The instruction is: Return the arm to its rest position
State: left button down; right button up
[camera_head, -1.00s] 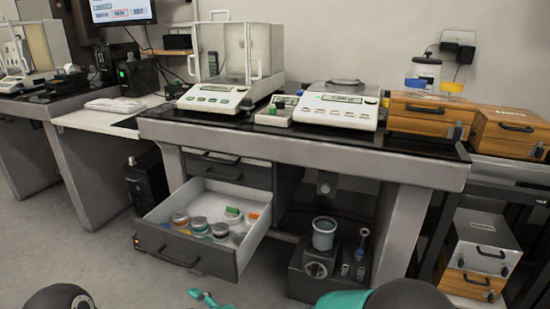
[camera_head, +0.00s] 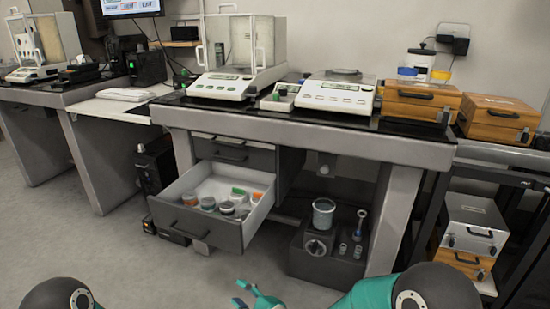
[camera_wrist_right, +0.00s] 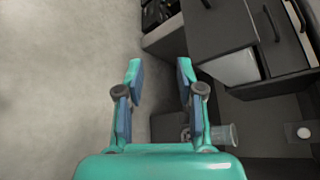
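My right gripper (camera_head: 243,294) shows in part at the bottom edge of the head view, teal and low in front of the weighing table. In the right wrist view (camera_wrist_right: 160,70) its two fingers stand apart with nothing between them, above the grey floor. My right arm (camera_head: 420,290) comes in at the bottom right. Part of my left arm (camera_head: 58,294) shows at the bottom left; my left gripper is out of the frames.
A drawer (camera_head: 198,226) stands open under the weighing table (camera_head: 330,140), with several small jars inside. A dark water-bath unit (camera_head: 310,262) with a cup stands on the floor to its right. Wooden cases (camera_head: 420,105) sit on the table's right end. Floor at left is clear.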

jog(key=s+d+f+g+h, duration=0.2)
jog(key=s+d+f+h, duration=0.15)
jog(key=d+f, duration=0.5)
jog(key=s+d+f+g+h, duration=0.15)
jog(key=s+d+f, duration=0.25)
jog(key=d+f, duration=0.4)
jog(key=s+d+f+n+g, duration=0.2)
jog(key=s+f+n+g, duration=0.1)
jog(key=s+n, duration=0.5)
jog(key=s+d+f+n+g, duration=0.2)
jog(key=s+n+g, duration=0.3)
jog(key=s, duration=0.5)
notch_tip(320, 180, up, 38)
jog(key=n+t+p, duration=0.1)
jog(key=p, duration=3.7)
jog(key=shift+w+a+n+h+p, duration=0.15)
jog(key=shift+w+n+h+p, duration=0.15)
jog(key=shift+n+p, duration=0.1)
jog(key=shift+f, duration=0.1)
